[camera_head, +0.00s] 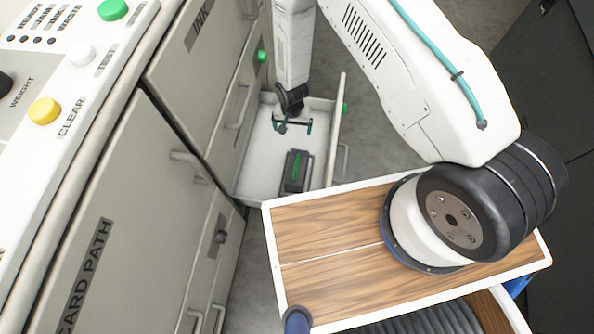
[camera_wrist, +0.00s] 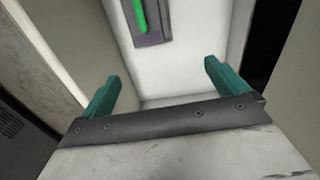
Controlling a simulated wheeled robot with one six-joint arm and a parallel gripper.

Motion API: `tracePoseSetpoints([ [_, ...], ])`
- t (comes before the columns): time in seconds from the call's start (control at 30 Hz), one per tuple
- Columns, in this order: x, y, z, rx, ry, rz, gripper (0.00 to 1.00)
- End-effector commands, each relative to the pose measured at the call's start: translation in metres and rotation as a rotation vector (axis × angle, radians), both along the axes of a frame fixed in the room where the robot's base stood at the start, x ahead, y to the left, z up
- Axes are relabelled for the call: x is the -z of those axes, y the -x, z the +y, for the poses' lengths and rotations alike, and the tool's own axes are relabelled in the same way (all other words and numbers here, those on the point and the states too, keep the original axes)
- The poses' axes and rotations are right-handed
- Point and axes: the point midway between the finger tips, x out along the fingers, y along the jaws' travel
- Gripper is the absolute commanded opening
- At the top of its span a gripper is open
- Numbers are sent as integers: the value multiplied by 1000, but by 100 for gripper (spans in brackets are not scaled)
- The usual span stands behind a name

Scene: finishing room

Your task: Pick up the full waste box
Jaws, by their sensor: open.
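A dark grey box with a green strip on top, which looks like the waste box (camera_head: 295,171), lies in an open white drawer (camera_head: 254,172) of the machine. I cannot see whether it is full. My gripper (camera_head: 292,124) is open and empty, over the drawer and apart from the box. In the wrist view my two teal fingers (camera_wrist: 160,84) are spread wide, and part of the box (camera_wrist: 152,22) shows beyond them at the top, cut off by the picture edge.
The grey machine cabinet (camera_head: 130,200) with handles and a button panel stands at the left. The drawer's front panel (camera_head: 336,130) stands up at its right side. A wood-topped surface (camera_head: 330,235) with a white rim is close below the drawer.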

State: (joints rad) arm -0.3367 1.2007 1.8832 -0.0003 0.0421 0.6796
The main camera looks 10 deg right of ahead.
Motion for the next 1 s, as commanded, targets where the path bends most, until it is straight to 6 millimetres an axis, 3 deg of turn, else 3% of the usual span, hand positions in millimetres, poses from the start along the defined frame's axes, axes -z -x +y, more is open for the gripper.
tracePoseSetpoints([
  [0.03,29,15,0,7,4,11,98],
  [0.1,59,31,0,18,5,13,98],
  [0.23,98,53,-1,36,5,16,98],
  [0.43,125,66,-3,46,5,16,98],
  [1.0,194,67,-3,46,5,15,98],
])
